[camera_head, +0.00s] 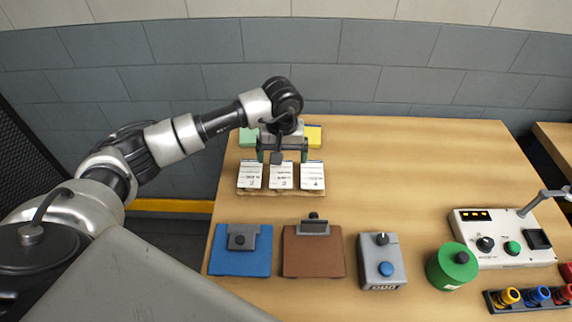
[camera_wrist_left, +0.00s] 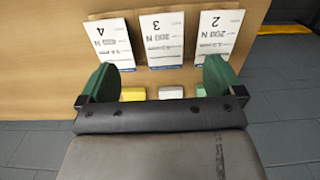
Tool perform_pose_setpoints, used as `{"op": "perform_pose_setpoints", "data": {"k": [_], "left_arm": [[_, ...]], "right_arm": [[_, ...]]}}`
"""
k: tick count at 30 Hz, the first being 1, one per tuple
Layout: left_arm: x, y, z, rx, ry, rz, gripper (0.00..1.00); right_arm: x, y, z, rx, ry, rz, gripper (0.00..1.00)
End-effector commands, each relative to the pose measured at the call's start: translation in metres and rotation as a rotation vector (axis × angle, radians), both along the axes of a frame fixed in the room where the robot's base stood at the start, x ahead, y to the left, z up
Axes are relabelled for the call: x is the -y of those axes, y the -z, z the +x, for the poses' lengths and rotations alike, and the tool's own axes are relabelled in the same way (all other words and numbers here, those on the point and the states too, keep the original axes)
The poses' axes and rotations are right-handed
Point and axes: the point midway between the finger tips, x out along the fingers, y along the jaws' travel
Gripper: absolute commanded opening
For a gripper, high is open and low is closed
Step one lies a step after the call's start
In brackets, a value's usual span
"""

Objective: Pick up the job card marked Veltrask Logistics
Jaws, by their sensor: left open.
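Three white job cards stand side by side, marked 2 (camera_head: 250,176), 3 (camera_head: 281,176) and 4 (camera_head: 312,176) in the head view. In the left wrist view they appear upside down: 4 (camera_wrist_left: 107,44), 3 (camera_wrist_left: 162,39) and 2 (camera_wrist_left: 218,34). Their small print is too small to read, so I cannot tell which is marked Veltrask Logistics. My left gripper (camera_head: 282,153) is open, its green fingers just behind the cards and roughly centred on card 3. In the wrist view the fingers (camera_wrist_left: 160,72) are wide apart with nothing between them. My right gripper is out of view.
Green (camera_head: 248,137) and yellow (camera_head: 313,136) blocks lie behind the cards. A control panel (camera_head: 500,228) is at right. The table's back right is clear.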

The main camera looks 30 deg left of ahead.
Motion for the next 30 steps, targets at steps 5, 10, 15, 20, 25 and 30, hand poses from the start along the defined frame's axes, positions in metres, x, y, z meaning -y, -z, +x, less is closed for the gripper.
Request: {"op": "perform_pose_setpoints", "data": {"k": [5, 10, 15, 20, 25, 30], "left_arm": [[0.001, 0.025, -0.001, -0.003, -0.001, -0.004, 0.96], [0.000, 0.036, -0.001, -0.002, -0.003, -0.003, 0.96], [0.000, 0.058, -0.004, -0.006, -0.004, -0.004, 0.96], [-0.001, 0.080, -0.003, -0.003, -0.004, -0.004, 0.96], [-0.001, 0.086, -0.003, 0.001, -0.002, -0.003, 0.96], [-0.001, 0.086, -0.003, 0.000, -0.002, -0.003, 0.96]], "right_arm": [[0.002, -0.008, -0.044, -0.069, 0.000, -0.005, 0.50], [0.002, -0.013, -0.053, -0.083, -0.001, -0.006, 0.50], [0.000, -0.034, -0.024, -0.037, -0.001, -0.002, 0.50], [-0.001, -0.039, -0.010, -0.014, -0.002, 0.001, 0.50], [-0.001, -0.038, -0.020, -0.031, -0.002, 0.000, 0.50], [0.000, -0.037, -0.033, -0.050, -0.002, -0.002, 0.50]]}}
